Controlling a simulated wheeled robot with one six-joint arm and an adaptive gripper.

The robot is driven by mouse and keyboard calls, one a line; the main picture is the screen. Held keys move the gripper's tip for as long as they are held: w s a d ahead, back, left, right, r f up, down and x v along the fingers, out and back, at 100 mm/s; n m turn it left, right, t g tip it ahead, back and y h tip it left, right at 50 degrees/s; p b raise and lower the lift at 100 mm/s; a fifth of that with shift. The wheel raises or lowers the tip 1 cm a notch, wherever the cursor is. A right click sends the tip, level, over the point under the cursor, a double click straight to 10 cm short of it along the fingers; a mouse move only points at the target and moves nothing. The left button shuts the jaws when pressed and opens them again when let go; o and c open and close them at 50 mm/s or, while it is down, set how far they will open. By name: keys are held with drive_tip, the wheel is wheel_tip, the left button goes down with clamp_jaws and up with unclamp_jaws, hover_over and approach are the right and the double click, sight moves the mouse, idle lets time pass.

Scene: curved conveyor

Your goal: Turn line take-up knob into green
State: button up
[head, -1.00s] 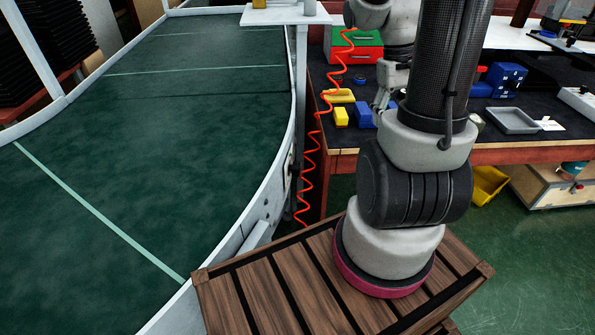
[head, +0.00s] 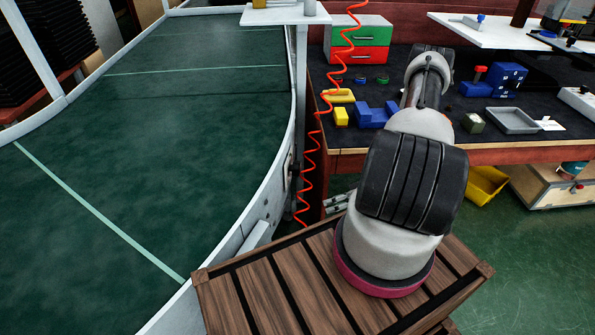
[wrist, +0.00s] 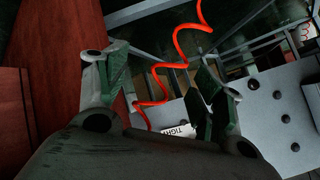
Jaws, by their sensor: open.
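My gripper (wrist: 163,80) is open in the wrist view, its two fingers spread apart with nothing clearly held between them. A grey panel (wrist: 265,110) with several dark round knobs or bolts lies beyond the right finger. A white label (wrist: 178,130) with partly readable lettering, "TIGH", shows low between the fingers. I cannot make out the take-up knob for certain; the right finger and a dark shape beside it cover part of the panel.
The curved green conveyor (head: 150,130) with its pale side rail fills the left. A red coiled hose (head: 308,150) hangs between it and the workbench (head: 390,157), and crosses between my fingers in the wrist view (wrist: 180,60). A yellow bin (head: 487,184) stands right.

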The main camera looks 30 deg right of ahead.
wheel_tip(320, 180, up, 4)
drive_tip(key=w+a+t+y, duration=0.2)
drive_tip(key=w+a, duration=0.1)
drive_tip(key=t+y, duration=0.2)
drive_tip(key=y, duration=0.2)
approach(298, 170)
drive_tip(key=w+a+f, duration=0.2)
drive_tip(key=w, duration=0.1)
drive_tip(key=shift+n, duration=0.3)
drive_tip(key=x, duration=0.7)
drive_tip(key=shift+w+d, duration=0.15)
drive_tip(key=shift+w, duration=0.15)
